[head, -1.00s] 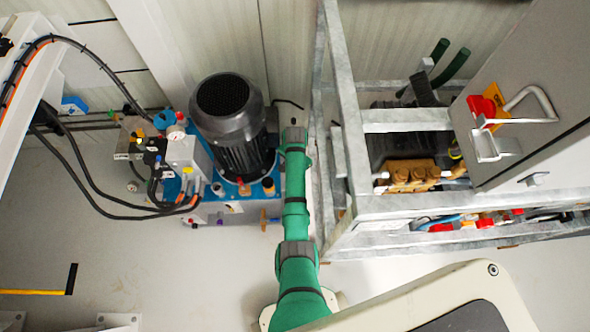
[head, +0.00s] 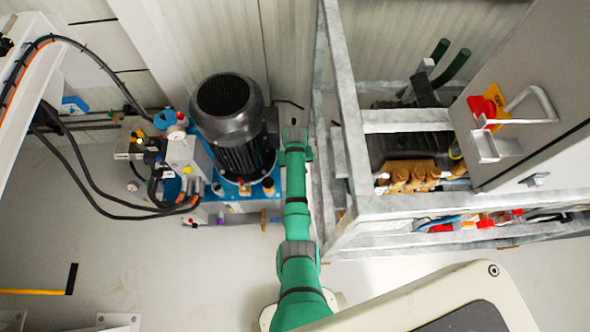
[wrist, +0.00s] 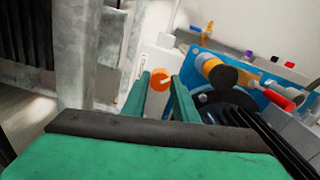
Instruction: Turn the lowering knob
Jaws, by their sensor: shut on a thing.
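An orange knob (wrist: 160,79) with a pale mark on its face shows in the wrist view, beside the blue top of the pump unit. The two green fingers of my gripper (wrist: 161,90) are on either side of it, shut on it at their tips. In the head view the knob and the fingers are hidden. There my green arm reaches up to the right side of the pump unit, next to its black motor (head: 226,95).
A grey metal frame (head: 346,130) stands close to the right of my arm, and its post (wrist: 78,60) is near the gripper on the left in the wrist view. A yellow-orange cylinder (wrist: 217,72) and a red fitting (wrist: 284,97) lie to the right. Open floor (head: 170,260) is at the lower left.

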